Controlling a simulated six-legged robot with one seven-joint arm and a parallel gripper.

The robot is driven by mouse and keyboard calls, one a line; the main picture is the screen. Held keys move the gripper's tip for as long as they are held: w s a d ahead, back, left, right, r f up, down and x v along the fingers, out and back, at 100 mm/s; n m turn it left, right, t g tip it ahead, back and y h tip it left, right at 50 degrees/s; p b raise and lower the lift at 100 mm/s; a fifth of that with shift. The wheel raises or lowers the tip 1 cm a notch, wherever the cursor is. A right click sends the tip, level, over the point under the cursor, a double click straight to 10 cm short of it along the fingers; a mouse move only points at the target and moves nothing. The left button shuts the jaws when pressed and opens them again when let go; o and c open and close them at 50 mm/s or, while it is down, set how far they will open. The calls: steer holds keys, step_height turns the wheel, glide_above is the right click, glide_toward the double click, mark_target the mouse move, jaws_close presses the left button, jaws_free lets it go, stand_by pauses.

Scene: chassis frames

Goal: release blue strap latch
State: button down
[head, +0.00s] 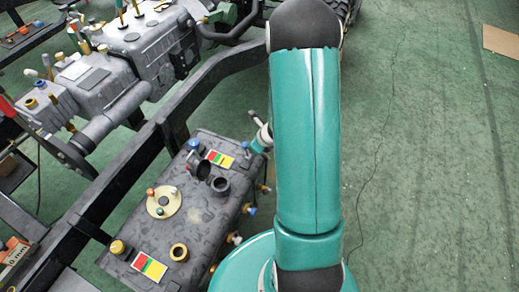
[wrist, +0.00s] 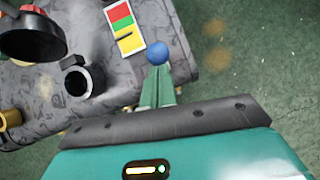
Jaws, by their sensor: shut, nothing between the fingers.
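A blue round knob (wrist: 157,53), which looks like the strap latch's handle, shows at the tank's edge in the wrist view. In the head view a small blue end (head: 246,144) shows at the tank's upper right corner. My gripper (wrist: 158,70) has its teal fingers together, with the tips right at the knob. I cannot tell whether they touch it. Nothing shows between the fingers. In the head view my gripper (head: 256,147) is small beside the tank corner, partly behind my teal arm. The strap and the latch's lower part are hidden.
The grey tank (head: 200,225) has an open filler neck (wrist: 82,80) with a raised black cap (wrist: 32,36) and a coloured label (wrist: 123,24). Another blue knob (head: 194,144) stands left of the label. A dark chassis rail (head: 130,170) runs alongside. Green floor (head: 430,180) is clear at right.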

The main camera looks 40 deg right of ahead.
steer(key=shift+w+a+r, duration=0.1)
steer(key=shift+w+a, duration=0.15)
steer(key=shift+w, duration=0.3)
steer(key=shift+r, duration=0.75)
steer(key=shift+r, duration=0.1)
steer(key=s+r, duration=0.3)
steer(key=r, duration=0.9)
steer(key=shift+a+r, duration=0.3)
steer(key=shift+a, duration=0.05)
